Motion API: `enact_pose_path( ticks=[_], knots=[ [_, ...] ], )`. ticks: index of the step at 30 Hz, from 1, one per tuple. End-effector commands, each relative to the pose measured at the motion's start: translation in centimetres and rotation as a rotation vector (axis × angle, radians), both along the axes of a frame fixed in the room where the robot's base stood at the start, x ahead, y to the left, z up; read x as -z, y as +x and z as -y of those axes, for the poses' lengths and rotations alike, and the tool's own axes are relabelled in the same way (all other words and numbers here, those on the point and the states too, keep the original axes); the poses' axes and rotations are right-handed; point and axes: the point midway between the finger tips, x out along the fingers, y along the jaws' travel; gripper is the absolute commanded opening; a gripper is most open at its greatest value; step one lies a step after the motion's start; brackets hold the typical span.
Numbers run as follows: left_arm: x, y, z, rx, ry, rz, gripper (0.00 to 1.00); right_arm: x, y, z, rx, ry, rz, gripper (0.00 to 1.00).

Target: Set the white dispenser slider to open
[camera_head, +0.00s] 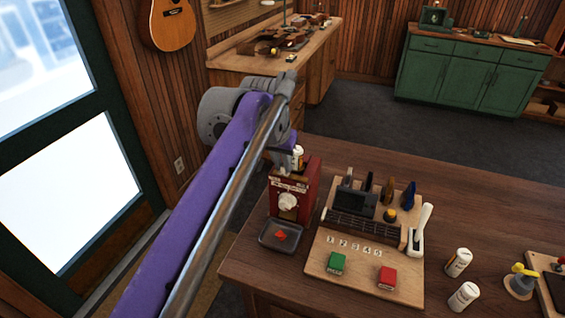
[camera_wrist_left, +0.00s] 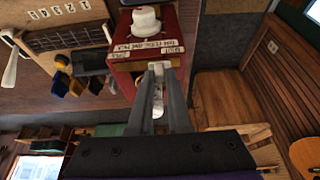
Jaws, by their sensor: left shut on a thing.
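The red dispenser (camera_head: 291,192) stands near the table's left edge, with a white round knob (camera_head: 288,201) on its front and printed labels above the knob. A small white piece (camera_wrist_left: 158,107) shows in the gap between the fingers. In the head view a white bottle-like shape (camera_head: 297,157) shows beside the gripper. The slider's exact position is not clear. My right gripper is not in view.
A dark tray (camera_head: 282,235) with a red piece sits before the dispenser. To its right is a wooden board (camera_head: 372,283) with a fretboard, a white lever (camera_head: 421,229), a green block and a red block.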

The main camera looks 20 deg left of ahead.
Motion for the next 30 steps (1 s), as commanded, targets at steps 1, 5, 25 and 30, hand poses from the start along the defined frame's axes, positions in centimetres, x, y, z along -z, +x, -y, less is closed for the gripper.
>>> enact_pose_path(
  ticks=[1, 5, 25, 30],
  knots=[
    [0.0, 0.0, 0.0, 0.0, 0.0, 0.0, 0.0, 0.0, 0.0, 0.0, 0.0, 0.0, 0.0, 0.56],
    [0.0, 0.0, 0.0, 0.0, 0.0, 0.0, 0.0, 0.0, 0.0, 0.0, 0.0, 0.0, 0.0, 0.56],
    [-0.1, 0.1, 1.6, 0.005, 0.0, 0.0, 0.0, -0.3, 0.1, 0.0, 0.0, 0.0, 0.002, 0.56],
    [0.0, 0.2, 3.8, 0.004, -0.001, -0.001, 0.0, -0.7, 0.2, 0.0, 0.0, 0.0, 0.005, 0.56]
  ],
)
